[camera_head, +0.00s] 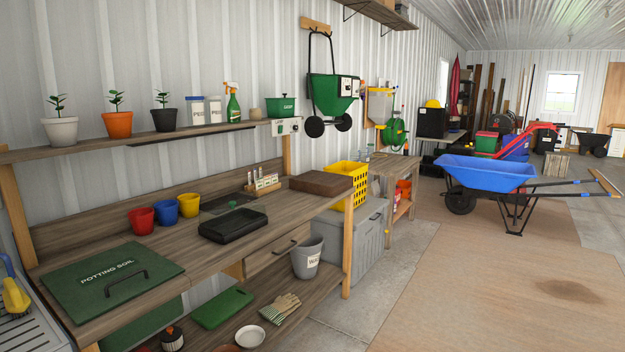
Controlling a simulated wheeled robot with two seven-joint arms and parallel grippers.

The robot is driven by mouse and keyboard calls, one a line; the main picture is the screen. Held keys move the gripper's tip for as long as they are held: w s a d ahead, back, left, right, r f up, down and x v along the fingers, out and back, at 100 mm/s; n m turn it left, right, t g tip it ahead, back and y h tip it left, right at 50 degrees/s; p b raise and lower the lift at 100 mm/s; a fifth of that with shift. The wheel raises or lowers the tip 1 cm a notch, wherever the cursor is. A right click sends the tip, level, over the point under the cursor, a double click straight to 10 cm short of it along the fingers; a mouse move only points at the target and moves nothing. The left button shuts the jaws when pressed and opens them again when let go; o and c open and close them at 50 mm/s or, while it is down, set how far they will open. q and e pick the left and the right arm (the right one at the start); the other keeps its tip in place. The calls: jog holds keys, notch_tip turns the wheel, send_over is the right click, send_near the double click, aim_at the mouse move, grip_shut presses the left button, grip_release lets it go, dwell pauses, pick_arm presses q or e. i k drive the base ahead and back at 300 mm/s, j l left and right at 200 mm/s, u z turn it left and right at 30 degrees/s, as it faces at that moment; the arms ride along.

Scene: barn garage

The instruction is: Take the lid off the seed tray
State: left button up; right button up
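A black rectangular tray (232,226) with a raised rim sits on the wooden potting bench, near the middle of its top. Just behind it is a flat dark grey panel or opening (218,204), with a small green piece (232,204) at its near edge. I cannot tell whether the green piece is a knob on a clear lid over the tray or something separate. No clear lid shows plainly. Neither of my grippers is in view.
The bench (180,240) also holds a green potting soil cover (112,275), red, blue and yellow pots, a seed packet rack (263,183) and a brown box (321,183). A shelf (150,136) with plants hangs above. Floor to the right is open before a blue wheelbarrow (488,173).

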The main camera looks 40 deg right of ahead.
aim_at(221, 220)
jog(key=i+l+z, duration=0.6)
jog(key=i+z, duration=0.3)
jog(key=i+l, duration=0.15)
jog(key=i, duration=0.45)
jog(key=i+l+z, duration=0.15)
jog(key=i, duration=0.45)
